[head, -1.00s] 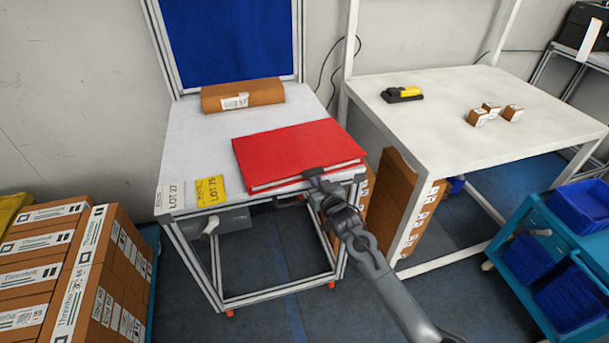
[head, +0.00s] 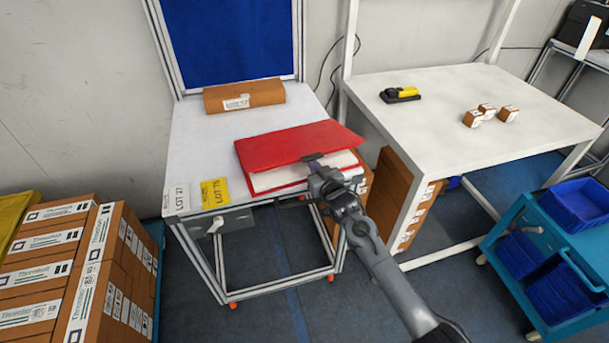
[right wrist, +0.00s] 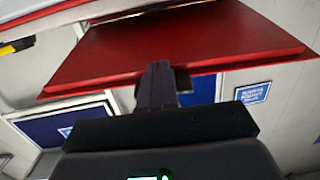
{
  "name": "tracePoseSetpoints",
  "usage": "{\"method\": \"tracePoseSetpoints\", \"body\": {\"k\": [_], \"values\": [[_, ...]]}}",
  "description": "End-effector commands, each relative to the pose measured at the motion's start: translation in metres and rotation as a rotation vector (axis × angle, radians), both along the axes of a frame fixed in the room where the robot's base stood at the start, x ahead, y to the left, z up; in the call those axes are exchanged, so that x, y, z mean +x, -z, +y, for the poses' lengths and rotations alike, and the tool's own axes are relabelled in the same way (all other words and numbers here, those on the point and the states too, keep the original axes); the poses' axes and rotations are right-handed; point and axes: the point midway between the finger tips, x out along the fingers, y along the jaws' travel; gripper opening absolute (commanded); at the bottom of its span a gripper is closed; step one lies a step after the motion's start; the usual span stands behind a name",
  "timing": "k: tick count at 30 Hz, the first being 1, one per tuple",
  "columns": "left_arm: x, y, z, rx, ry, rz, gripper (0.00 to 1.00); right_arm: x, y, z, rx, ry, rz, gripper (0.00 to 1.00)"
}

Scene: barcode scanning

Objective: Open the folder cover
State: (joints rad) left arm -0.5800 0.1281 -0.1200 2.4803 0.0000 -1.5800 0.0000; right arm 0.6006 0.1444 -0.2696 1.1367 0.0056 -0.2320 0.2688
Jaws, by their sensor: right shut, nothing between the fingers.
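The red folder (head: 290,143) lies on the small white table. Its cover is tilted up along the front edge, and white pages (head: 285,176) show in the gap below it. The cover also fills the upper part of the right wrist view (right wrist: 185,42). My right gripper (head: 313,160) is shut and holds nothing. Its fingertips are at the middle of the cover's raised front edge; they also show in the right wrist view (right wrist: 160,75), against the red panel. Whether they touch the cover's underside is hard to tell. My left gripper is not in view.
A brown box (head: 244,96) lies at the back of the small table (head: 205,147). A yellow lot card (head: 214,192) and a white one (head: 176,199) lie front left. A white table (head: 450,115) at right holds a yellow-black device (head: 400,95) and small boxes. A blue cart (head: 565,245) stands right.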

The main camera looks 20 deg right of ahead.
Motion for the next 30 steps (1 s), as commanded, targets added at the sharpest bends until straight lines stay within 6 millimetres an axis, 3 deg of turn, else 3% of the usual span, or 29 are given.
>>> {"method": "tracePoseSetpoints", "body": {"k": [11, 30], "values": [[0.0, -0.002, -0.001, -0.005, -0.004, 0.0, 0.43, 0.001, -0.004, 0.0, 0.0, 0.0, -0.001, 0.0], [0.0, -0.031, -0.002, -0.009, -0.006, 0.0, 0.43, 0.017, -0.055, 0.001, 0.001, 0.001, -0.001, 0.0]]}}
